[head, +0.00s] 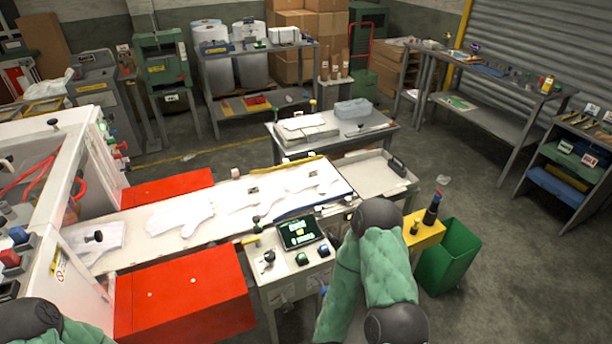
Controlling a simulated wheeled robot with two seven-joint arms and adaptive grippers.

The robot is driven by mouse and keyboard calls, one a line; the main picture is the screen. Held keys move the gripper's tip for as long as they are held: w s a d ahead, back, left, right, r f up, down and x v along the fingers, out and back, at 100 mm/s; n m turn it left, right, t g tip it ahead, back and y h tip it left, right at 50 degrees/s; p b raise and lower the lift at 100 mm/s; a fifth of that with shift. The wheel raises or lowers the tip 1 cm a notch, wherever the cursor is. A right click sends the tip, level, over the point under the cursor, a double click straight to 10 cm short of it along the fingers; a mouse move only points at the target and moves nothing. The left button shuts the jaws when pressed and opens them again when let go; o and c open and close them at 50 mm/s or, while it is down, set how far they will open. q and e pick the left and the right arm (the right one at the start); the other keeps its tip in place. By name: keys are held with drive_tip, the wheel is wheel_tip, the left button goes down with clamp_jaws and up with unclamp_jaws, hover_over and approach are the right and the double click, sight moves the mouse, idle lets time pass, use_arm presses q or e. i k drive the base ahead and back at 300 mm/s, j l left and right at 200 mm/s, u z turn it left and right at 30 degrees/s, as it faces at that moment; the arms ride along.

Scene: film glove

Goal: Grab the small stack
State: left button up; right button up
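Two stacks lie on the grey table beyond the conveyor. The smaller, bluish-grey stack (353,108) is at the table's back right. A wider pale stack (306,130) with a white glove shape on top is to its left. Which one the task means I cannot tell for sure. White film gloves (181,218) lie flat in a row on the white conveyor (140,224). My green-sleeved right arm rises at the lower middle, and my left arm shows at the bottom left corner. Neither gripper's fingers can be seen.
A control panel (300,233), a yellow box (425,232) and a green bin (450,257) stand around my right arm. A shallow grey tray (362,186) is at the conveyor's end. Red guards (183,290) flank the belt. Open floor lies at the right.

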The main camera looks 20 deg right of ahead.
sight(321, 177)
drive_tip(key=i+l+z, duration=0.15)
drive_tip(key=l+z, duration=0.15)
drive_tip(key=z, duration=0.2)
drive_tip(key=i+l+z, duration=0.2)
drive_tip(key=z, duration=0.25)
